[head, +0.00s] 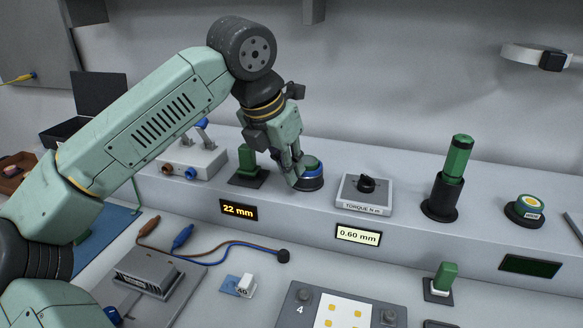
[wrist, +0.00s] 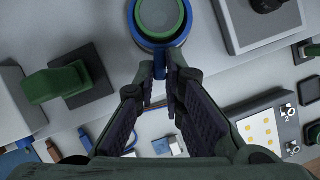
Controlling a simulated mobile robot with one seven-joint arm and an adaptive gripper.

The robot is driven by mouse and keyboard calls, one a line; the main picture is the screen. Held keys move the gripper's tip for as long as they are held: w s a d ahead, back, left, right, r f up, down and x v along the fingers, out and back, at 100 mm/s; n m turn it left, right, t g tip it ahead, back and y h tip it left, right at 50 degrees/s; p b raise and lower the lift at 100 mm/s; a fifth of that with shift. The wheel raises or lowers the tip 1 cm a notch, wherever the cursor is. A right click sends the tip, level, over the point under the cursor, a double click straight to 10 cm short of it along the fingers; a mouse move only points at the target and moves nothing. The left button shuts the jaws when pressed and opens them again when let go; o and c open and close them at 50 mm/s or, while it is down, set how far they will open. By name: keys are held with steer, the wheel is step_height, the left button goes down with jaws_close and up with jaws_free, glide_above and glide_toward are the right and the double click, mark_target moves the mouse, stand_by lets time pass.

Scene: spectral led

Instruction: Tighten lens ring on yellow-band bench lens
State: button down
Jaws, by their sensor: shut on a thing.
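The lens at my gripper has a green top (head: 312,161) and a blue ring (head: 313,172) on a dark round base, on the raised bench ledge. My gripper (head: 296,178) reaches down to its left side. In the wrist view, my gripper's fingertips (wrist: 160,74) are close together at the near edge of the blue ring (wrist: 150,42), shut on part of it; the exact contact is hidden. The green top (wrist: 158,15) is cut off by the picture's upper edge. A separate low round piece with a yellow band (head: 528,205) stands far right on the ledge, apart from my gripper.
A torque knob box (head: 364,194) stands just right of the lens. A green block on a dark plate (head: 247,162) is close on the left. A tall green cylinder in a black holder (head: 455,165) stands farther right. Displays read 22 mm (head: 238,210) and 0.60 mm (head: 358,236).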

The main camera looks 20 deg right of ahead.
stand_by(0.5)
steer(key=c, duration=1.7)
jaws_free()
steer(key=v, duration=1.2)
steer(key=shift+w, duration=0.15)
